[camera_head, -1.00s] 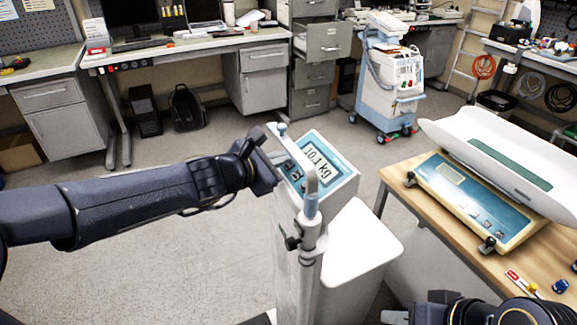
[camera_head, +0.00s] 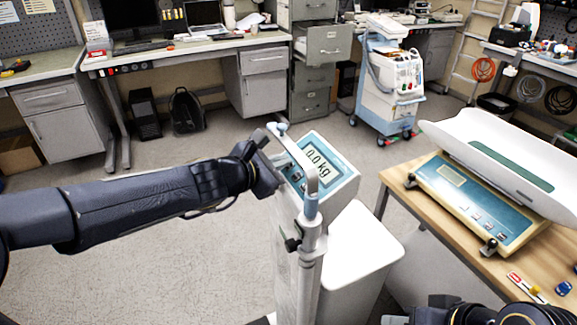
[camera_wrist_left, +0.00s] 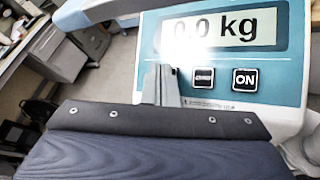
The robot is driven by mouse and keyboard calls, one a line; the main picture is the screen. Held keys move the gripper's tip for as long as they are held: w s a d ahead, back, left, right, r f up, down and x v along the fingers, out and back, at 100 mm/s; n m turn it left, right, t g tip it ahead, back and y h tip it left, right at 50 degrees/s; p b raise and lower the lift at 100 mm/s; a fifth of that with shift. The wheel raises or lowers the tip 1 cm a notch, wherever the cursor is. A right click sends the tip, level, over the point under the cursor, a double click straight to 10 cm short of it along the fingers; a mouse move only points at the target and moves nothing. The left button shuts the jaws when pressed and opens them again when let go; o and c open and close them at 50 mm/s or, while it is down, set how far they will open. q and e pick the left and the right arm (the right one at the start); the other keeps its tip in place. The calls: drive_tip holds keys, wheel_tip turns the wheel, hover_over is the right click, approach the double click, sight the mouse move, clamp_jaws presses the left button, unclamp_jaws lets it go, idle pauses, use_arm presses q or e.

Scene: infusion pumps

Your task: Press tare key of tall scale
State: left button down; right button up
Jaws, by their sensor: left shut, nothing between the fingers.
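The tall scale (camera_head: 340,176) stands in the middle of the head view, with a tilted blue and white display head on a column. Its display (camera_head: 319,163) reads 0.0 kg, also in the left wrist view (camera_wrist_left: 222,28). My left gripper (camera_head: 277,160) is at the panel's left side, shut and empty. In the left wrist view its fingertips (camera_wrist_left: 160,78) are at the panel just below the display, left of a small dark key (camera_wrist_left: 203,77) and the ON key (camera_wrist_left: 245,79). The fingers may hide another key; I cannot tell whether they touch the panel.
A grey handle bar (camera_head: 311,200) rises in front of the display head. A baby scale (camera_head: 480,205) stands on the wooden table (camera_head: 430,222) at right. Part of my right arm shows at bottom right. Floor left of the scale is clear.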

idle(0.5)
use_arm(q)
drive_tip(key=shift+s+a+r+p, duration=0.1)
drive_tip(key=shift+a+r+p, duration=0.2)
drive_tip(key=shift+r+p, duration=0.3)
drive_tip(key=r+p, duration=0.1)
drive_tip(key=a+r+p, duration=0.1)
drive_tip(key=r+p, duration=0.1)
drive_tip(key=s+a+r+p, duration=0.1)
drive_tip(key=shift+r+p, duration=0.2)
drive_tip(key=shift+p, duration=0.1)
idle(0.6)
